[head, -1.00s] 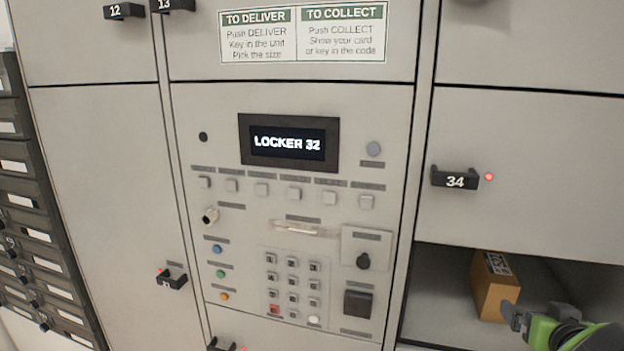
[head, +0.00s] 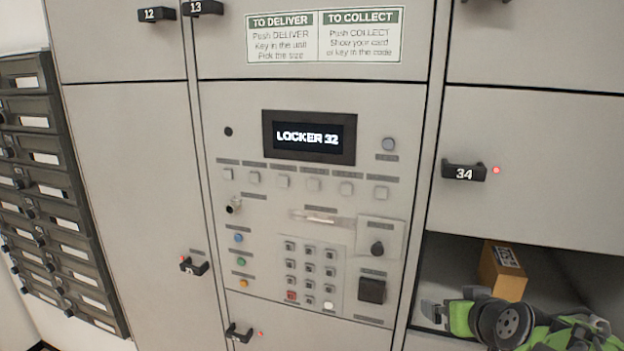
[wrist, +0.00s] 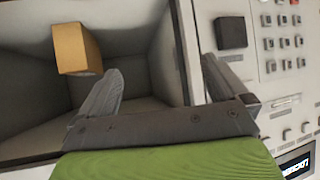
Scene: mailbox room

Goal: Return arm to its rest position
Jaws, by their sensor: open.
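My gripper (wrist: 165,85) is open and empty in the wrist view, its two grey fingers spread apart. In the head view my gripper (head: 440,310) and my green arm show at the lower right, in front of the open locker compartment (head: 450,265). A brown cardboard box (head: 503,270) with a label stands inside that compartment. The box also shows in the wrist view (wrist: 77,48), beyond the left finger and apart from it.
The control panel (head: 300,230) has a keypad and a screen (head: 308,137) reading "LOCKER 32". The closed door with handle 34 (head: 464,172) is above the open compartment. Dark mailboxes (head: 50,190) line the left side.

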